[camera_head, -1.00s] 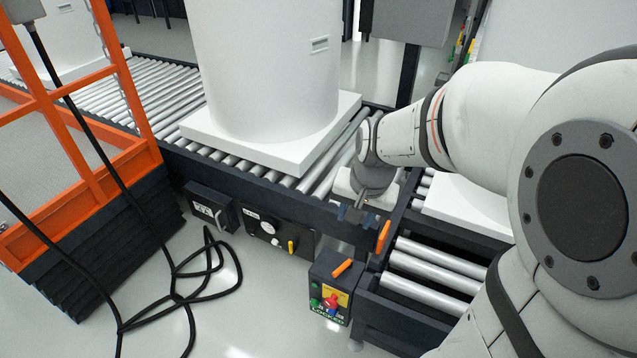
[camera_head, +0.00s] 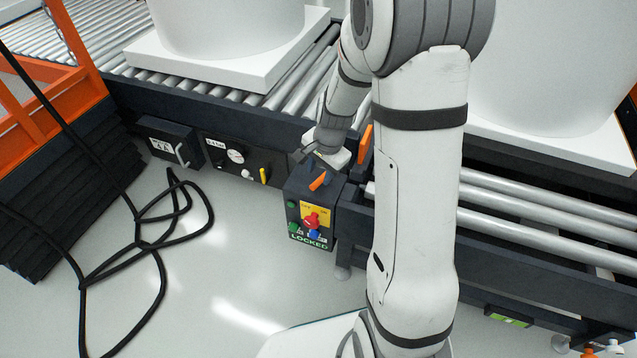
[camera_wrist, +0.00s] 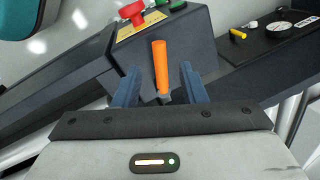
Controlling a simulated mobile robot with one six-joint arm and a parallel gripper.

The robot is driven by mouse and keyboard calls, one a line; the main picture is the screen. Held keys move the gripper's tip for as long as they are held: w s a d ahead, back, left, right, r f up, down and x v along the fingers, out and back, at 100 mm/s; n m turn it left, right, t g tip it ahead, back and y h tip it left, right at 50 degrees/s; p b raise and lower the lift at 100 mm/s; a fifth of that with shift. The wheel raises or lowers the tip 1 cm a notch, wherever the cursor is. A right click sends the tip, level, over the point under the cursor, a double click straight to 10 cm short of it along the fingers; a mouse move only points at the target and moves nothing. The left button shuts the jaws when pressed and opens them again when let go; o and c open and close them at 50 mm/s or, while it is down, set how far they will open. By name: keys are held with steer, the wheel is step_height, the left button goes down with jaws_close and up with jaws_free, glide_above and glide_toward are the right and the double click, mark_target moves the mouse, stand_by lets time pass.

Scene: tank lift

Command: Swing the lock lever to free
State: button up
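The orange lock lever (camera_head: 318,181) stands on top of a dark control box (camera_head: 296,200). The box front has a red knob, coloured buttons and a sign reading LOCKED. My gripper (camera_head: 314,168) is just above and behind the box, small and partly hidden in the head view. In the wrist view my gripper (camera_wrist: 160,72) is open, with one blue finger on each side of the orange lever (camera_wrist: 160,60) and a visible gap on both sides. Whether the fingers reach fully down around the lever, I cannot tell.
A second orange handle (camera_head: 365,143) stands upright beside the box on the conveyor frame. A panel with a yellow lever (camera_head: 264,176) is to the left. White tanks stand on the roller conveyor (camera_head: 300,75) behind. A black cable (camera_head: 140,240) lies on the floor.

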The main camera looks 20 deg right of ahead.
mark_target(317, 182)
steer(key=shift+w+a+f+b, duration=0.1)
steer(key=shift+f+b, duration=0.1)
steer(key=shift+f, duration=0.45)
steer(key=shift+w+a+f+b, duration=0.1)
steer(key=shift+w+f+b, duration=0.1)
steer(key=shift+f, duration=0.4)
steer(key=shift+w+f+b, duration=0.1)
steer(key=shift+f+b, duration=0.1)
steer(key=shift+f, duration=0.45)
steer(key=shift+s, duration=0.1)
jaws_close()
